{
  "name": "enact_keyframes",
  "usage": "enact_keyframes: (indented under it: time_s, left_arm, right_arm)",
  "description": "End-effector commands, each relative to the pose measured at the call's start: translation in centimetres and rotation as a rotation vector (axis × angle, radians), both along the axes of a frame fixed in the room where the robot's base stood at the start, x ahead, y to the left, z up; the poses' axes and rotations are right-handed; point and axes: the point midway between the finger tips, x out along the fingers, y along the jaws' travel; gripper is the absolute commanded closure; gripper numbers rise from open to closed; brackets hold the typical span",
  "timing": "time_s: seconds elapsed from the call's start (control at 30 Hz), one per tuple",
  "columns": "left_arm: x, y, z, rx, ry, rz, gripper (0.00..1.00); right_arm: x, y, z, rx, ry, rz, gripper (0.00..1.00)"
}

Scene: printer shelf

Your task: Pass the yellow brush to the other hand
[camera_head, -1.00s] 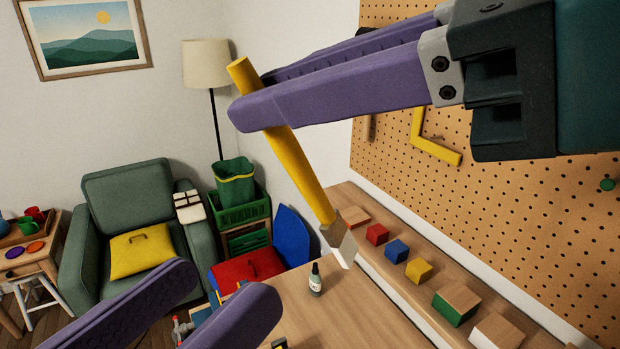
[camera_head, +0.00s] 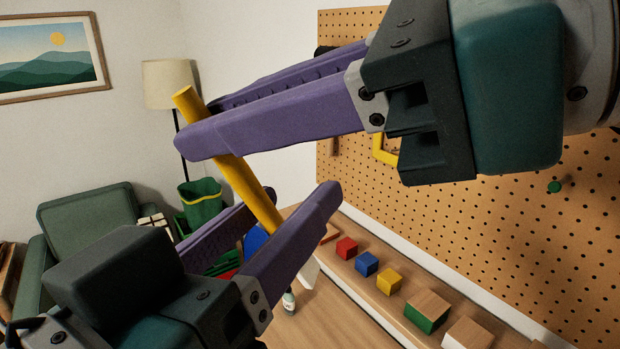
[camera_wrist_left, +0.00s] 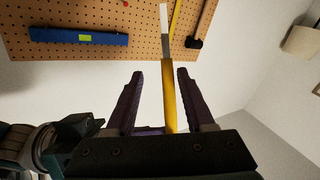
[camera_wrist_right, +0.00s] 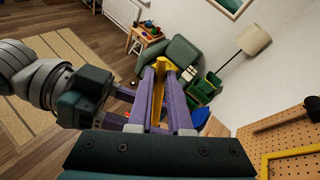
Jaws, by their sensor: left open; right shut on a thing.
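The yellow brush (camera_head: 242,180) slants down to the right in the head view; its pale bristle end is mostly hidden behind my lower gripper. My right gripper (camera_head: 196,122), coming in from the upper right, is shut on the upper handle. My left gripper (camera_head: 303,191), coming in from the lower left, is open, with one finger on each side of the handle lower down. In the left wrist view the brush (camera_wrist_left: 169,90) lies between the open left fingers, closer to the right one, bristles pointing away. The right wrist view shows the brush's yellow handle (camera_wrist_right: 161,68) between the right fingers.
A pegboard (camera_head: 480,215) fills the right side, with a shelf of coloured blocks (camera_head: 367,263) below it. A small bottle (camera_head: 289,300) stands on the wooden surface. A green armchair (camera_head: 90,215) and a lamp (camera_head: 168,85) are further back.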

Motion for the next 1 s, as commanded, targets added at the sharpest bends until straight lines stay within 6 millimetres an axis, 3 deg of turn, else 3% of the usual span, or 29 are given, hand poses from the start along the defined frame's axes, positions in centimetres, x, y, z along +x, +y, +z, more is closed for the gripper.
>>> enact_keyframes:
  time_s: [0.07, 0.53, 0.83, 0.87, 1.0]
  left_arm:
    - [-0.01, 0.0, 0.0, 0.0, 0.0, 0.0, 0.46]
    - [-0.07, -0.06, 0.07, -0.002, -0.002, -0.001, 0.98]
    - [-0.1, -0.13, 0.12, -0.003, -0.003, -0.003, 1.0]
    - [-0.1, -0.13, 0.15, -0.003, -0.003, -0.003, 1.0]
    - [-0.08, -0.09, 0.12, -0.003, -0.003, -0.002, 1.0]
  right_arm:
    - [0.0, 0.0, 0.01, 0.0, 0.0, 0.0, 1.0]
    - [0.01, 0.01, 0.01, 0.001, -0.001, -0.001, 1.0]
    - [0.04, 0.02, 0.01, 0.001, -0.001, -0.001, 1.0]
    - [0.04, 0.02, 0.0, 0.001, -0.001, -0.001, 0.82]
    - [0.03, 0.01, 0.01, 0.001, -0.001, -0.001, 0.66]
